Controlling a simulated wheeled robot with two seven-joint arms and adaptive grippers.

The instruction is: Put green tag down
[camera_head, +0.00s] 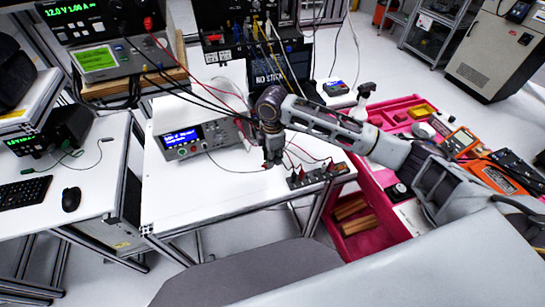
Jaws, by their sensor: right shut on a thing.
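My right gripper (272,157) points down over the white middle bench (190,205). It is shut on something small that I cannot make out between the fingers. A little red shows by the fingertips, and a thin lead runs close to them. I cannot tell whether the tips touch the bench. A flat green rectangle (95,58) with a pale border sits at the front of the power supply at upper left. I cannot tell whether it is a tag or a screen. No other green tag is plain to see. My left gripper is out of view.
A bench instrument (182,138) with a blue screen stands left of my right gripper. A dark terminal strip (317,174) with red plugs lies to its right. Red and black leads hang above. A pink tool cart (352,242) stands at right. The bench's front left is clear.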

